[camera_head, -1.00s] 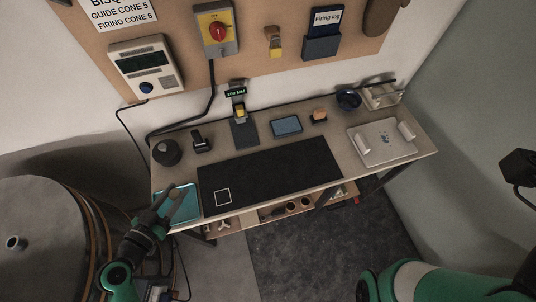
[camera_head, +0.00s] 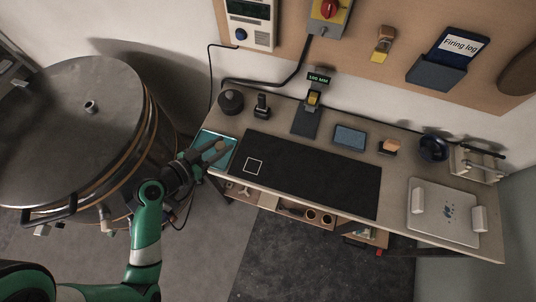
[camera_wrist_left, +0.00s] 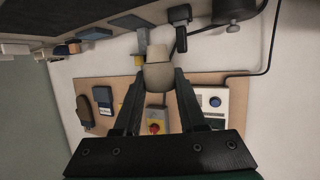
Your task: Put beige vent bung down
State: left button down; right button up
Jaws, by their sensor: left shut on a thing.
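The beige vent bung (camera_wrist_left: 158,76) is a blunt, rounded plug. My left gripper (camera_wrist_left: 160,88) is shut on it, with one dark finger on each side in the left wrist view. In the head view my left gripper (camera_head: 203,154) is over the teal tray (camera_head: 226,158) at the bench's front left corner, and the beige bung (camera_head: 219,146) shows small at its tip. Whether it touches the tray cannot be told. The round kiln (camera_head: 60,140) stands left of the bench, with a small collar (camera_head: 91,107) on its lid. My right gripper is out of view.
A black mat (camera_head: 320,180) with a white square outline (camera_head: 254,167) lies clear on the bench. Behind it are a dark round knob-like object (camera_head: 230,101), a stand (camera_head: 308,113) and a blue-grey pad (camera_head: 349,137). A pale board (camera_head: 443,213) lies at the right.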

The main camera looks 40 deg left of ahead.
pick_arm(q)
jog(key=w+d+f+b, duration=0.1)
jog(key=w+d+f, duration=0.1)
jog(key=w+f, duration=0.1)
jog(key=w+d+f+b, duration=0.1)
jog(key=w+f+b, duration=0.1)
jog(key=w, duration=0.2)
jog(key=w+d+f+b, duration=0.2)
jog(key=w+f, duration=0.1)
jog(key=shift+w+d+f, duration=0.3)
jog(key=shift+f, duration=0.05)
jog(key=shift+w+f, duration=0.2)
jog(key=shift+f, duration=1.65)
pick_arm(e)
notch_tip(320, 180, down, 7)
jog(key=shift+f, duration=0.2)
pick_arm(q)
jog(key=shift+f+b, duration=0.2)
jog(key=shift+b, duration=0.15)
jog(key=shift+c, duration=2.4)
grip_release()
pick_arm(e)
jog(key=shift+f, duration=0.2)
pick_arm(q)
jog(key=shift+r, duration=0.15)
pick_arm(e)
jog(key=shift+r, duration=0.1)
